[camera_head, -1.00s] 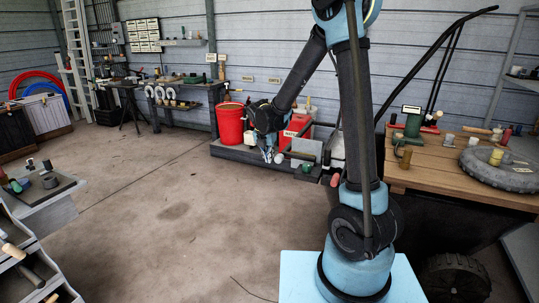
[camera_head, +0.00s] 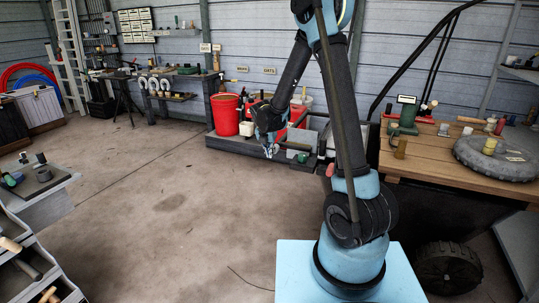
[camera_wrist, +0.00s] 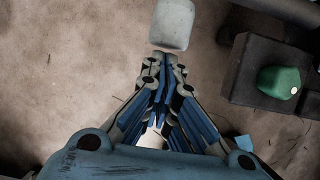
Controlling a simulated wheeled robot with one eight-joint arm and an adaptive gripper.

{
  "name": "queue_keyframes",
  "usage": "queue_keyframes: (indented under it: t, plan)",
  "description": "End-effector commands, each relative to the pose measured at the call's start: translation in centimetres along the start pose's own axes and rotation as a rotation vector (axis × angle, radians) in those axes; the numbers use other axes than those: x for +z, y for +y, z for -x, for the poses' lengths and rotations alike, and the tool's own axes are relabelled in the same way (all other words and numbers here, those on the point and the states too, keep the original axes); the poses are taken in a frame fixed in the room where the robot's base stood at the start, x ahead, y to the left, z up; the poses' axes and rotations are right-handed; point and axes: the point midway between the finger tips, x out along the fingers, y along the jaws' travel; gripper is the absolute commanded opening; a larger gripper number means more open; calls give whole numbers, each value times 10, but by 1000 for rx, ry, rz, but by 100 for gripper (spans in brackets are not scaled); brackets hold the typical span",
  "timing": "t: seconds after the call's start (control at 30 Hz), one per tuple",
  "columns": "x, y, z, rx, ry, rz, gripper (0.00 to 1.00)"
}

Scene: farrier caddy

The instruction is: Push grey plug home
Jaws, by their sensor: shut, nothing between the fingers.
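My gripper (camera_wrist: 160,68) points away from the wrist camera with its blue and black fingers closed together and nothing between them. In the head view my gripper (camera_head: 271,151) hangs low in front of the red bucket and platform area. A pale grey rounded block (camera_wrist: 172,25) lies just beyond the fingertips in the wrist view, with a small gap in the picture; I cannot tell whether it is the grey plug or whether it touches anything. No socket for a plug can be made out.
A green piece (camera_wrist: 280,82) sits on a dark block (camera_wrist: 245,75) right of my gripper. A red bucket (camera_head: 224,115) stands on a low grey platform (camera_head: 225,143). A wooden bench (camera_head: 440,160) with a tyre (camera_head: 490,158) is at right. The floor (camera_head: 150,200) is clear at left.

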Motion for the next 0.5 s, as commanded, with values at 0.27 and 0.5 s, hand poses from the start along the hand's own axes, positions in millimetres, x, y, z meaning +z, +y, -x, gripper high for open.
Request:
queue_keyframes:
  t: [0.27,0.5]
  plan:
    - [1,0,0,0,0,0,0]
    - [26,0,-10,-1,0,-2,0]
